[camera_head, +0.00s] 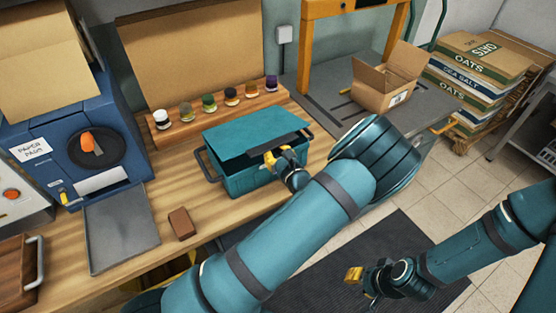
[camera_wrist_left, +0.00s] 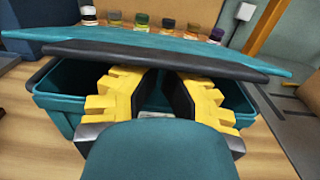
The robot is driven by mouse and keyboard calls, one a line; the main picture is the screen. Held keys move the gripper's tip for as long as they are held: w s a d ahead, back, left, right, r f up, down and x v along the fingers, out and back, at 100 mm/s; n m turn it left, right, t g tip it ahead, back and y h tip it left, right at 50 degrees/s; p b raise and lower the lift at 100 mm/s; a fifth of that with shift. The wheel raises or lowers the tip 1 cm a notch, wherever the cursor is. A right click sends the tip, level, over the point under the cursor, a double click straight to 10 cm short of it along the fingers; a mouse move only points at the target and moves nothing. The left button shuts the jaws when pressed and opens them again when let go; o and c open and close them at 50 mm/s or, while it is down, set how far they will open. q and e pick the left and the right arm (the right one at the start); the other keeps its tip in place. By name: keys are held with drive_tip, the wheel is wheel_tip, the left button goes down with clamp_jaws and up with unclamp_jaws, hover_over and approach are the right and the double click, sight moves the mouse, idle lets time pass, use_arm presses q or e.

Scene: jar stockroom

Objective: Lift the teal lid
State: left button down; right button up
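The teal lid (camera_head: 256,134) lies tilted over the teal box (camera_head: 240,181), its near edge raised above the rim. In the left wrist view the lid (camera_wrist_left: 100,42) shows edge-on with a dark front edge, and the box (camera_wrist_left: 62,108) is partly open below it. My left gripper (camera_head: 270,158) is at the near side of the box. In the left wrist view its yellow fingers (camera_wrist_left: 160,75) stand apart with a gap between the dark pads; their tips reach under the lid edge and are hidden there. My right gripper (camera_head: 355,276) hangs low over the dark floor mat, away from the box.
Several small jars (camera_head: 208,103) stand on a wooden rack behind the box. A brown block (camera_head: 181,223) and a grey plate (camera_head: 120,229) lie to the left. A blue machine (camera_head: 75,140) stands at the back left. An open carton (camera_head: 385,85) stands at the right.

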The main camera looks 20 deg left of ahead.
sight(271, 142)
use_arm(q)
drive_tip(key=shift+w+a+r+p, duration=0.15)
drive_tip(key=shift+r+p, duration=0.25)
drive_tip(key=shift+r, duration=0.2)
drive_tip(key=shift+w+a+r+p, duration=0.1)
drive_tip(key=shift+a+r+p, duration=0.1)
drive_tip(key=shift+r+p, duration=0.35)
drive_tip(key=shift+w+a+r+p, duration=0.15)
drive_tip(key=shift+r+p, duration=0.15)
drive_tip(key=shift+r, duration=0.35)
drive_tip(key=shift+w+a+r+p, duration=0.3)
drive_tip(key=shift+r+p, duration=0.2)
drive_tip(key=shift+r, duration=0.15)
drive_tip(key=shift+w+a+r+p, duration=0.15)
drive_tip(key=shift+a+r+p, duration=0.2)
drive_tip(key=shift+r+p, duration=0.25)
drive_tip(key=shift+w+a+r+p, duration=0.3)
drive_tip(key=shift+r+p, duration=0.1)
drive_tip(key=shift+r, duration=0.35)
drive_tip(key=shift+w+a+r+p, duration=0.35)
drive_tip(key=shift+w+a+r, duration=0.3)
drive_tip(key=shift+a, duration=0.2)
drive_tip(key=shift+w+a+r+p, duration=0.3)
drive_tip(key=shift+w+a+r, duration=0.3)
drive_tip(key=shift+a, duration=0.25)
drive_tip(key=shift+w+a, duration=0.1)
